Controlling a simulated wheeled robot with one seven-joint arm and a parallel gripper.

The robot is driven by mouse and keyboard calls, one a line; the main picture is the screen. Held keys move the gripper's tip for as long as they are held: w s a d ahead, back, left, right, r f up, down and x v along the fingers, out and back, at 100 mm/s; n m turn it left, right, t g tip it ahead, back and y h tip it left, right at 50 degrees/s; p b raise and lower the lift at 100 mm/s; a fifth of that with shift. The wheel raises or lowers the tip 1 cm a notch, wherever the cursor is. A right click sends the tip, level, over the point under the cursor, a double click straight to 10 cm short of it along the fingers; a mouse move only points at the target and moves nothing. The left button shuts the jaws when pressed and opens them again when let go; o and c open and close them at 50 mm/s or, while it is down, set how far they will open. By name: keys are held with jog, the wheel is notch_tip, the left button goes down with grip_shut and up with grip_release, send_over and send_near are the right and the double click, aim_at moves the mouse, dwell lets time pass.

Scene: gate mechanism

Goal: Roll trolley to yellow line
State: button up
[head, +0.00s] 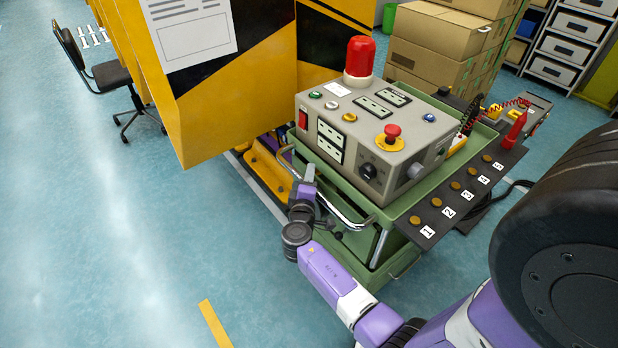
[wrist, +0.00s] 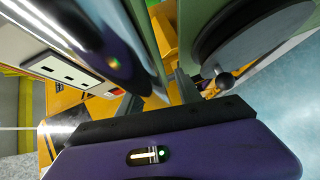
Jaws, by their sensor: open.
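The green trolley (head: 385,195) stands in the middle of the head view, carrying a grey control box (head: 350,140) with a red lamp. A chrome handle (head: 335,208) runs along its near left side. My gripper (head: 303,188) is at this handle, low beside the trolley. The wrist view shows my gripper (wrist: 157,92) with its fingers apart. I cannot tell whether the handle lies between the fingers. A short yellow line (head: 214,324) is on the floor at the bottom of the head view, apart from the trolley.
A yellow and black striped cabinet (head: 235,110) stands close behind and left of the trolley. A numbered black shelf (head: 465,190) sticks out on the trolley's right. Cardboard boxes (head: 435,45) are stacked behind. A black chair (head: 110,75) is far left. The blue floor at left is clear.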

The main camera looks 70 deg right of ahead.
grip_shut()
dwell(1.3)
